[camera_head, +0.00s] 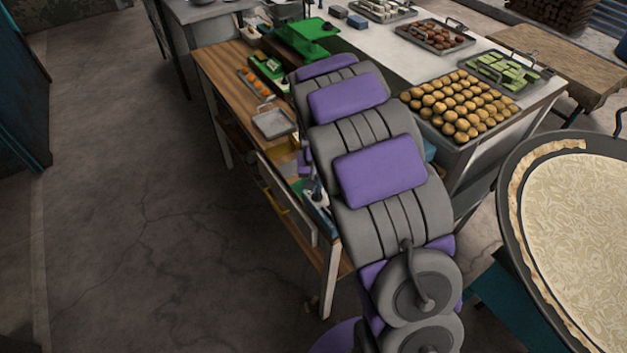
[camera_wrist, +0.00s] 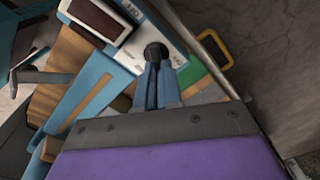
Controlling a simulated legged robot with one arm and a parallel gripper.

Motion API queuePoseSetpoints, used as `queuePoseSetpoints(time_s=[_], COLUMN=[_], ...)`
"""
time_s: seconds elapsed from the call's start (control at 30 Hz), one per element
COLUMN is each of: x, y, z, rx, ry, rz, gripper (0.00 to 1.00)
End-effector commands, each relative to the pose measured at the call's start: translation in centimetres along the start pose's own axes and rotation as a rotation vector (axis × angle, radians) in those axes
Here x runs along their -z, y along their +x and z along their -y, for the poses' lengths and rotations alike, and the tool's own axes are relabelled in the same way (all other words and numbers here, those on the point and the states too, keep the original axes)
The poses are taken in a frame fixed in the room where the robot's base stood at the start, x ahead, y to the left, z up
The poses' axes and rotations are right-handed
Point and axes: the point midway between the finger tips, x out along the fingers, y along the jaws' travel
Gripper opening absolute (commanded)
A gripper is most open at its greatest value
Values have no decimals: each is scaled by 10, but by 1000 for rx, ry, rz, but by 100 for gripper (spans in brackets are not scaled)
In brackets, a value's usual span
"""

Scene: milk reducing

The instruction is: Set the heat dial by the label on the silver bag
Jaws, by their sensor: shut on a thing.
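In the wrist view, my gripper (camera_wrist: 158,70) reaches over a white and blue panel (camera_wrist: 180,58). Its two narrow fingers are together on a round dark knob (camera_wrist: 155,50), which looks like the heat dial. Small markings sit beside the knob but are too small to read. A dark display in a pale frame (camera_wrist: 97,18) is up and left of the knob. In the head view, part of a white and blue device (camera_head: 318,196) shows by the wooden table's edge, and my arm hides much of it and my gripper. I cannot make out a silver bag or its label.
A wooden table (camera_head: 225,62) holds a metal tray (camera_head: 272,123) and a green scale-like device (camera_head: 308,35). Trays of round brown food (camera_head: 460,105) and green pieces (camera_head: 503,70) stand on the counter. A large pan (camera_head: 510,205) is at right. The floor at left is clear.

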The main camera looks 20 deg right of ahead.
Motion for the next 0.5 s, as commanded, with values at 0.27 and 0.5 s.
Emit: queuePoseSetpoints(time_s=[0.27,0.5], x=[-28,-28], y=[27,28], z=[-10,-7], rx=[-37,-40], ry=[144,195], rz=[89,85], gripper=[0,0])
